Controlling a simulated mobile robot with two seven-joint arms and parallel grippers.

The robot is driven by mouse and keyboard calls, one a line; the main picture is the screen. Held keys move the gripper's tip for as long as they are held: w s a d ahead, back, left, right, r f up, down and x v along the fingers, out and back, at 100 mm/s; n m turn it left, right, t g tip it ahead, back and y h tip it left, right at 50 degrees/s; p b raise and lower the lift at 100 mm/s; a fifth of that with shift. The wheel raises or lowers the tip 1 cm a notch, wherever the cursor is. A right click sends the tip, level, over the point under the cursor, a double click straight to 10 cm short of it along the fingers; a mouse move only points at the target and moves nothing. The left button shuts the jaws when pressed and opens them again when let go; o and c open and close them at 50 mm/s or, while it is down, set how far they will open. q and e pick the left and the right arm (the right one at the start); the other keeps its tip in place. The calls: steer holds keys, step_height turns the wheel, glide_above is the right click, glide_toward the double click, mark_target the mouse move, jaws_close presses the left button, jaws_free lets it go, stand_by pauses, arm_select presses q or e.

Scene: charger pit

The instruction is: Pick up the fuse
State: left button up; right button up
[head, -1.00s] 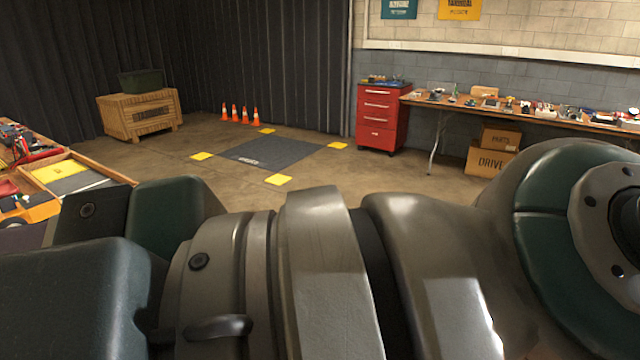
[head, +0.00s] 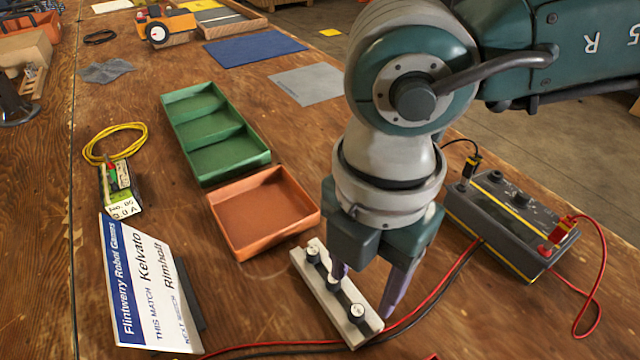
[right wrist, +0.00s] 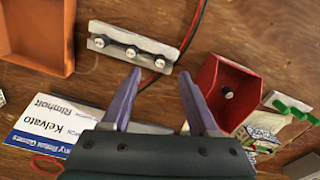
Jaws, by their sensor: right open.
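A pale grey block (head: 308,270) with three black, light-topped pegs lies on the bench below my right gripper (head: 362,295). The block also shows in the right wrist view (right wrist: 110,32), beyond the fingertips. A red open box (right wrist: 208,76) stands to its right there, with a small dark, light-topped piece (right wrist: 229,93) inside. I cannot tell for certain which piece is the fuse. My right gripper's purple fingers (right wrist: 160,76) are apart with nothing between them. In the head view one finger overlaps the block; contact is unclear. My left gripper is not in view.
An orange tray (head: 310,219) and a green divided tray (head: 265,158) stand left of the gripper. A dark meter box (head: 490,205) with red and black leads stands right. A printed sign (head: 124,300) and a yellow cable (head: 93,157) lie at left.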

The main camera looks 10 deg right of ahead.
mark_target(358, 310)
step_height(358, 310, down, 6)
steer(key=shift+r+b, duration=0.1)
steer(key=shift+b, duration=0.55)
jaws_close()
